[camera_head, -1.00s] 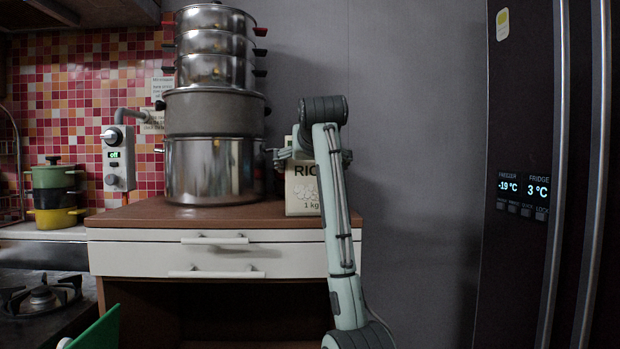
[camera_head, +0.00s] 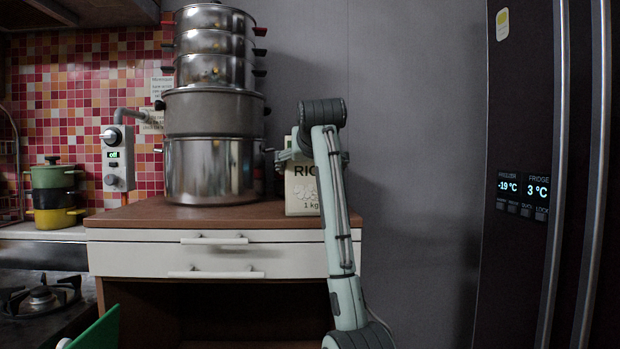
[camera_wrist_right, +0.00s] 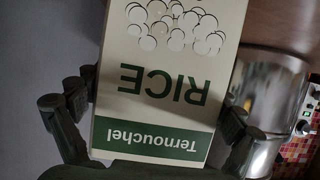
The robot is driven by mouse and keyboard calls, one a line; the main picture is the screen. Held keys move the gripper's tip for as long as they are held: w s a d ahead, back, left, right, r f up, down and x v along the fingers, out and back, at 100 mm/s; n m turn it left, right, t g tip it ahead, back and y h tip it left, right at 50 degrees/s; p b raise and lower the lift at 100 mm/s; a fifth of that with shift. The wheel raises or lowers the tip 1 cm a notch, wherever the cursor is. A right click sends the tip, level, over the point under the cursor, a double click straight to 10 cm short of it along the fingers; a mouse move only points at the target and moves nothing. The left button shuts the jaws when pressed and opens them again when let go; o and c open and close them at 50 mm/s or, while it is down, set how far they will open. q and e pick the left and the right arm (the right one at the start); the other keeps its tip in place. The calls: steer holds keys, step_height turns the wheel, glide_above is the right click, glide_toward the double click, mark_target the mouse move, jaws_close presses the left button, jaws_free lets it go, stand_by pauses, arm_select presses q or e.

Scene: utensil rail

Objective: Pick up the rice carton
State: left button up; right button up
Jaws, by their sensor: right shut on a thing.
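The rice carton (camera_head: 302,192) is a cream box with dark lettering, standing upright on the brown top of the drawer cabinet in the head view. My arm hides part of its right side. In the right wrist view the carton (camera_wrist_right: 165,85) appears upside down, with a green band. My right gripper (camera_head: 310,150) is at the upper part of the carton. In the right wrist view my right gripper (camera_wrist_right: 160,112) has one finger on each side of the carton and is shut on it. My left gripper is not in view.
A tall stack of steel pots (camera_head: 212,165) stands on the cabinet (camera_head: 140,217) just left of the carton. A grey wall is behind. A dark fridge (camera_head: 520,120) stands at the right. Small green and yellow pots (camera_head: 55,197) are at the far left.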

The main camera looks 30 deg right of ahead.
steer(key=shift+r, duration=0.15)
steer(key=w+a+r, duration=0.7)
steer(key=a+r, duration=0.2)
steer(key=r, duration=0.2)
steer(key=shift+a, duration=0.25)
